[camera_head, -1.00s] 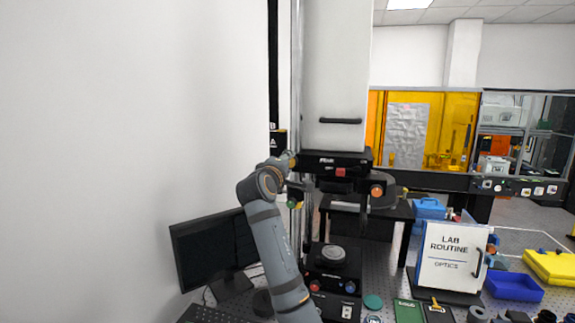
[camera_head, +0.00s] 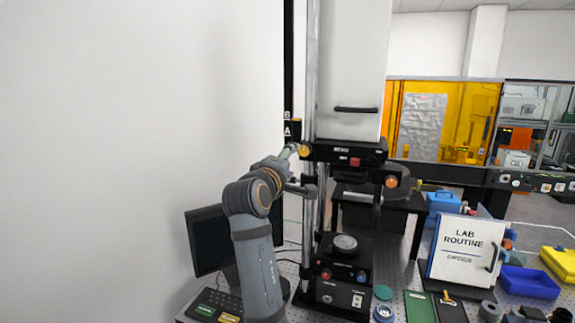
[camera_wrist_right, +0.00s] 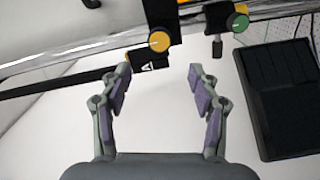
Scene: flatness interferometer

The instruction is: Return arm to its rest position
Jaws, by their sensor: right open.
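My right arm (camera_head: 256,265) rises from the bottom of the head view, bends at a grey joint and reaches to the tall interferometer stand (camera_head: 343,65). Its gripper (camera_wrist_right: 160,77) is open and empty in the right wrist view, its two purple-padded fingers spread apart. A round yellow-orange knob (camera_wrist_right: 159,41) lies beyond the gap between the fingertips, apart from them. The same knob (camera_head: 305,151) shows at the arm's far end in the head view, where the fingers are small and partly hidden. My left gripper is not in view.
A monitor (camera_head: 205,240) stands close behind the arm, with a keyboard (camera_head: 215,308) below. A green knob (camera_wrist_right: 238,22) sits right of the yellow one. The white LAB ROUTINE board (camera_head: 464,250) and a blue bin (camera_head: 528,283) are at right. A bare wall fills the left.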

